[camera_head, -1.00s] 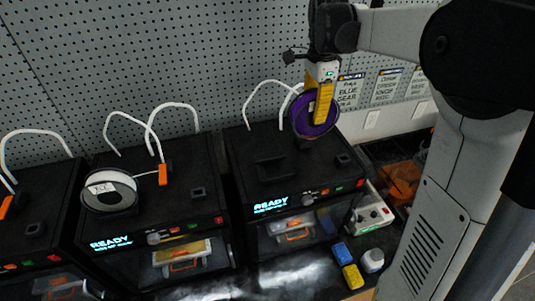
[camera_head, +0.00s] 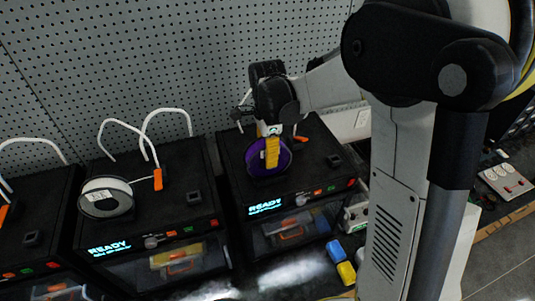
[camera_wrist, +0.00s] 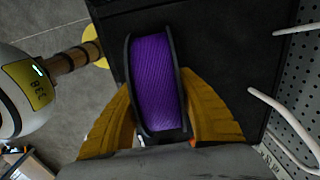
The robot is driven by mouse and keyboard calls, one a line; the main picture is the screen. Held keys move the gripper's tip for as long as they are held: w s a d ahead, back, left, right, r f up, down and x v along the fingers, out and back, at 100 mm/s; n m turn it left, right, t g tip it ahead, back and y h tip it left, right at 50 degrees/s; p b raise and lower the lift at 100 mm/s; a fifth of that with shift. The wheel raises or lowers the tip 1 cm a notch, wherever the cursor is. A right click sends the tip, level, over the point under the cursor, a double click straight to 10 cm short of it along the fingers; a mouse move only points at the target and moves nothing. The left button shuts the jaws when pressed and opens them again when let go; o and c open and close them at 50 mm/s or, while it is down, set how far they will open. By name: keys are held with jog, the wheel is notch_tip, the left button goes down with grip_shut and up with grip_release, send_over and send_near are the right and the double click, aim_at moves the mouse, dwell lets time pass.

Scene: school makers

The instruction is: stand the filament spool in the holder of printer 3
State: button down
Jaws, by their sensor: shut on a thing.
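The purple filament spool (camera_head: 268,158) is upright, its round face toward the head camera. My gripper (camera_head: 271,150) is shut on it from above. In the wrist view the yellow fingers of my gripper (camera_wrist: 157,108) press on both sides of the spool (camera_wrist: 155,75), with purple filament between black flanges. The spool is over the top of the right-hand black printer (camera_head: 225,155), where the dark holder is hidden behind it. I cannot tell whether the spool touches the holder, nor read any printer number.
The middle printer (camera_head: 160,205) carries a white spool (camera_head: 105,197). Another printer (camera_head: 45,205) stands at the left. White curved tubes (camera_head: 165,112) rise behind the middle printer, near the pegboard wall (camera_head: 100,50). Blue and yellow blocks (camera_head: 340,258) lie in front of the right printer.

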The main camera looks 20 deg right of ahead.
jog(key=shift+s, duration=0.15)
jog(key=shift+f, duration=0.2)
jog(key=c, duration=0.9)
grip_release()
jog(key=shift+c, duration=0.2)
